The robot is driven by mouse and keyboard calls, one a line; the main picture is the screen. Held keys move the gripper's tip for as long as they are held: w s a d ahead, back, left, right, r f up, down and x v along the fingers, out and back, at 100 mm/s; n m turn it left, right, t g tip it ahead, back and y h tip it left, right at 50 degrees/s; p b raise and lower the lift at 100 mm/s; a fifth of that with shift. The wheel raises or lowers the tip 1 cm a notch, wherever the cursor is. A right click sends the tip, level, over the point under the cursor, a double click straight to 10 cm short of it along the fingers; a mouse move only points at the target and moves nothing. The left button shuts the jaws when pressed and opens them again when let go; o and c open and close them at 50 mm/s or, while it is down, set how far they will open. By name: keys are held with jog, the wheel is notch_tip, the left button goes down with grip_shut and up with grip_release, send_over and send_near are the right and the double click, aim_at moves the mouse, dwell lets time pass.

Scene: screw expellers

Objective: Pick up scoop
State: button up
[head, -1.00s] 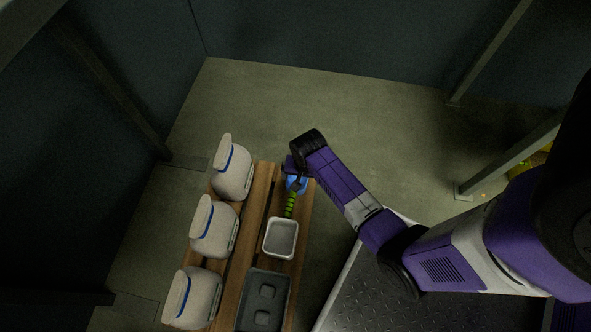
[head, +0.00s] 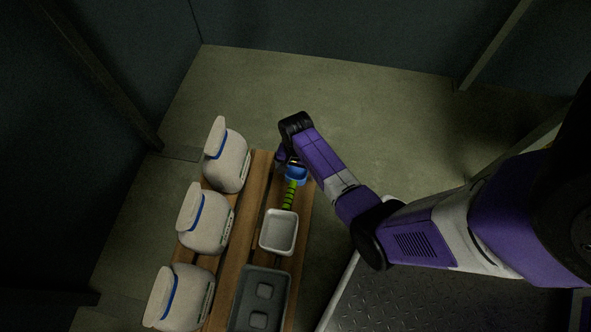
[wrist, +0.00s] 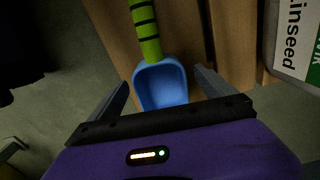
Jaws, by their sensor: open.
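The scoop has a blue bowl (wrist: 162,84) and a green handle with dark bands (wrist: 145,30). In the head view its handle (head: 289,195) and blue bowl (head: 297,175) lie at the far end of the wooden slatted surface, with the handle pointing toward a white tray. My gripper (wrist: 162,80) is open, its two fingers on either side of the blue bowl in the wrist view. The near part of the bowl is hidden by the gripper body. I cannot tell whether the fingers touch the bowl.
The wooden slats (head: 240,225) carry a white tray (head: 279,232), a dark grey tray (head: 260,300) and several pale sacks (head: 205,218) along the left. One sack in the wrist view has a label reading "Linseed" (wrist: 295,40). Bare floor (head: 370,110) lies beyond.

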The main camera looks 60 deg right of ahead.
notch_tip(320, 180, down, 2)
jog(key=shift+b, duration=0.3)
jog(key=shift+r, duration=0.1)
jog(key=c, duration=1.6)
